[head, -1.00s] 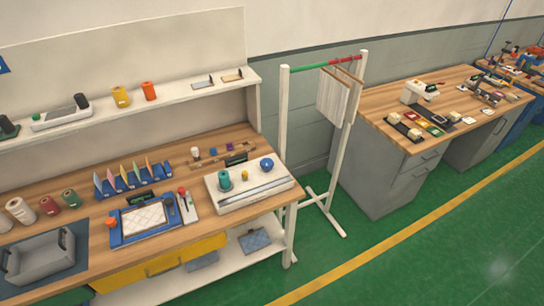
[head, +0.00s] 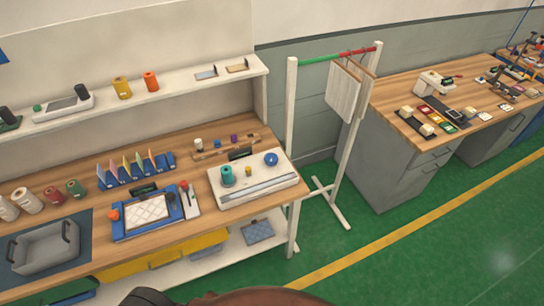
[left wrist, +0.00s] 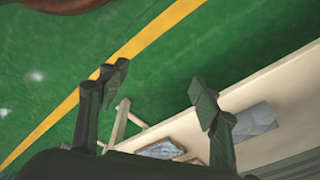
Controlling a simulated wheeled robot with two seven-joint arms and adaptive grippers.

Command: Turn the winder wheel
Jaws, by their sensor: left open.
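No part is clearly recognisable as a winder wheel. The nearest likeness is a white base unit (head: 232,201) on the wooden workbench in the head view. It carries a teal spool (head: 227,176), a small yellow piece (head: 248,171), a blue round knob (head: 271,159) and a grey bar. Whether the knob is the wheel I cannot tell. My left gripper (left wrist: 160,84) is open and empty in the left wrist view, its fingers apart above the green floor and beside a pale shelf. It is away from the white unit. My right gripper is not in view.
The workbench (head: 190,240) also holds a blue tray (head: 118,232), a grey bin (head: 42,250) and colored card holders (head: 135,170). A white rack (head: 291,110) with hanging cloths stands to its right, before another desk (head: 400,160). Green floor (head: 440,250) is clear at right.

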